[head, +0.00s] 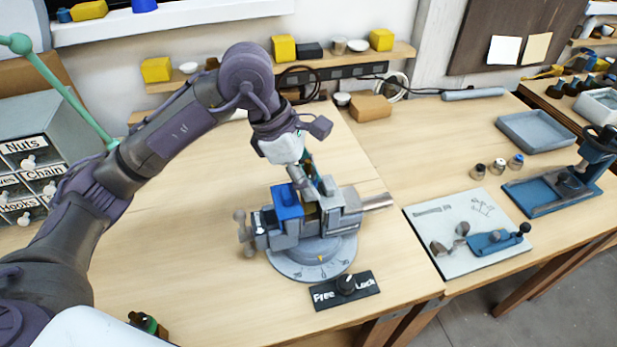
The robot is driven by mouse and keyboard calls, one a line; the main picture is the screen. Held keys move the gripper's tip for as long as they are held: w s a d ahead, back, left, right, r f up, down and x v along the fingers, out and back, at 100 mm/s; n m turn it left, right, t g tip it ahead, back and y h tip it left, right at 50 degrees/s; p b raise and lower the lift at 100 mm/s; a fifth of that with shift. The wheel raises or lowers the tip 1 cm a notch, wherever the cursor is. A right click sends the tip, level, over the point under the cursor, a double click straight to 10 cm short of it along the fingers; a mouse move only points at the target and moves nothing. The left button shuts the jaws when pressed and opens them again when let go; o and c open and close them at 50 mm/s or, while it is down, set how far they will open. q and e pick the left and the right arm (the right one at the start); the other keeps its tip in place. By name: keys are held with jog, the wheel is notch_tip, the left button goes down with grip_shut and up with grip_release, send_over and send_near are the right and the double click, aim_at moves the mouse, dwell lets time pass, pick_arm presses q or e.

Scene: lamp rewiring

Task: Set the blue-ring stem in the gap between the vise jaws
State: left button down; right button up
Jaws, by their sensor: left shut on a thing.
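My left gripper (301,178) reaches down from above to the vise (345,218) and is shut on a slim thing, most likely the blue-ring stem. The fingers and the vise hide most of it, and I cannot make out its ring. The fingertips are just above the gap between the jaws. A brassy part (311,212) shows low between the jaws; I cannot tell whether it belongs to the stem. The vise has a blue block (287,201) on its left side and stands on a round grey base (312,262). My right gripper is out of view.
A Free/Lock plate (325,296) with a dark knob lies in front of the vise. At right are a grey mat (425,224) with parts, several small jars (498,166), an empty tray (540,131) and a blue press stand (540,195). The bench left of the vise is clear.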

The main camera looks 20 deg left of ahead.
pick_arm(q)
jog(key=shift+s+f, duration=0.25)
jog(key=shift+f, duration=0.3)
jog(key=c, duration=1.1)
grip_release()
jog(key=o, duration=0.4)
jog(key=shift+w, duration=0.25)
jog(key=shift+r, duration=0.15)
jog(key=v, duration=1.2)
jog(key=shift+w+r, duration=0.1)
jog(key=p+v, duration=0.1)
jog(key=v, duration=0.1)
jog(key=p+v, duration=0.2)
jog(key=v, duration=0.1)
jog(key=d+p+v, duration=0.1)
jog(key=p+v, duration=0.1)
jog(key=v, duration=0.1)
jog(key=shift+w+a+r, duration=0.1)
jog(key=shift+a+r, duration=0.05)
jog(key=shift+r, duration=0.25)
